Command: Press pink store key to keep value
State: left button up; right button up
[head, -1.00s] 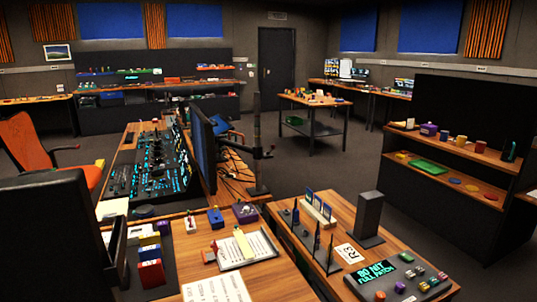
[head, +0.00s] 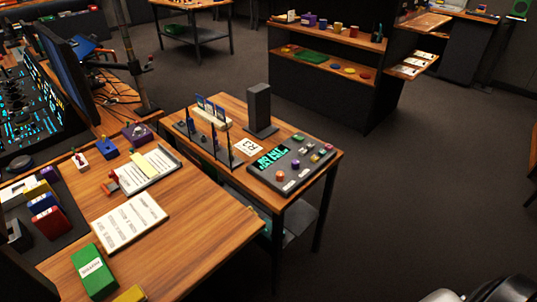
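The dark trackball panel (head: 264,173) lies on the wooden top of a small side table, with a lit cyan display (head: 273,156) at its left. Small coloured keys sit on its right part, and an orange knob (head: 280,176) stands near its front. Some keys look pinkish or purple, but they are too small for me to tell which one is the pink store key. Neither gripper's fingers show. White and dark rounded parts at the bottom right corner seem to be mine. Nothing of mine is near the panel.
A dark upright box (head: 259,108) and thin black antennas stand behind and left of the panel. A wooden desk (head: 185,235) with papers and a green box (head: 93,271) is at the left. The floor right of the side table is clear.

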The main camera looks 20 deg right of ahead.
aim_at(328, 147)
jog(key=z, duration=1.25)
